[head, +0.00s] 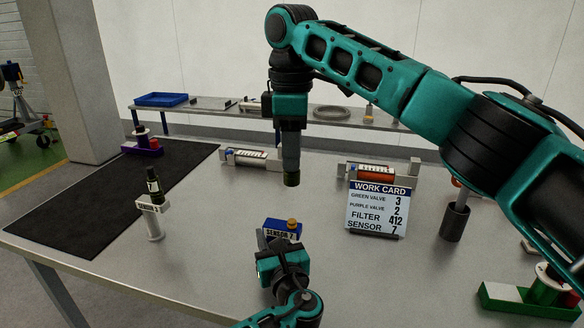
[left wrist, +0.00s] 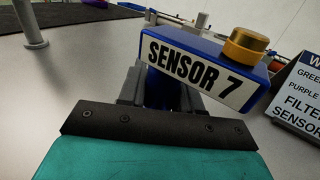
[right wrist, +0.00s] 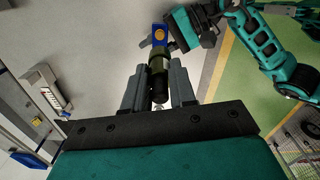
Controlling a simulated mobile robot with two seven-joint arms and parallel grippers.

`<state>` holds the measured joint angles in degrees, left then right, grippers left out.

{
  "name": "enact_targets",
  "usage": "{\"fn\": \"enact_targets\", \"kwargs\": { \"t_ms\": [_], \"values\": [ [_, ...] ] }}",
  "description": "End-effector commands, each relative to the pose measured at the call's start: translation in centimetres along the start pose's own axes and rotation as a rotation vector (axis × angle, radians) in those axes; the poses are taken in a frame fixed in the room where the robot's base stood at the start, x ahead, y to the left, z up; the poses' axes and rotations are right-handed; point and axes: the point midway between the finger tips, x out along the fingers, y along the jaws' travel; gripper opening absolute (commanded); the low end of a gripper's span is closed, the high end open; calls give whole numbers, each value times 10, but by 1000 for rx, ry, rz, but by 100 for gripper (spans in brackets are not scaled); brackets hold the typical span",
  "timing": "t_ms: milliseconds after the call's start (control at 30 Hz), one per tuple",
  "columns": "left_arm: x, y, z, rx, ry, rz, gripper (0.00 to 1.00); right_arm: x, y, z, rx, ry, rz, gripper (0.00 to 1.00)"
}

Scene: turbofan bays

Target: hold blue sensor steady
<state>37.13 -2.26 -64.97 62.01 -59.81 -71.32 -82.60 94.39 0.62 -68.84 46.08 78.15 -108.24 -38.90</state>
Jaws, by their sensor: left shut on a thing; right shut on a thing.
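The blue sensor (head: 283,228) is a small block with a gold cap and a white label; the label reads SENSOR 7 in the left wrist view (left wrist: 205,72). My left gripper (head: 275,243) is shut on its underside and holds it near the table's front middle, slightly tilted in the left wrist view. My right gripper (head: 290,150) points down above and behind the sensor. It is shut on a dark plug (right wrist: 159,85) with an olive ring, whose end also shows in the head view (head: 291,179). The plug is apart from the sensor's gold cap.
A work card (head: 376,208) stands right of the sensor. A stand (head: 154,222) with a dark plug is at left beside a black mat (head: 105,205). Two canisters lie in holders behind.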

Motion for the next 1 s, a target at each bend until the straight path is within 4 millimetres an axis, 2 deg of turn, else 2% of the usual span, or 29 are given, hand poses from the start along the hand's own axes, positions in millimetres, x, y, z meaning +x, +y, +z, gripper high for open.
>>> {"fn": "enact_targets", "kwargs": {
  "t_ms": [233, 267, 533, 833, 1000],
  "values": [
    [0, 0, 0, 1, 1, 1, 0, -2, 0, 0, 0, 0, 0, 0],
    [0, 0, 0, 1, 1, 1, 35, -2, 0, 0, 0, 0, 0, 0],
    [0, 0, 0, 1, 0, 1, 61, -1, 0, 0, 1, 0, 0, 0],
    [-2, 0, 0, 0, 0, 0, 63, -1, 0, 0, 1, 0, 0, 0],
    [-20, 0, -2, 0, 2, -2, 63, -1, 0, 0, 1, 0, 0, 0]
  ]
}}
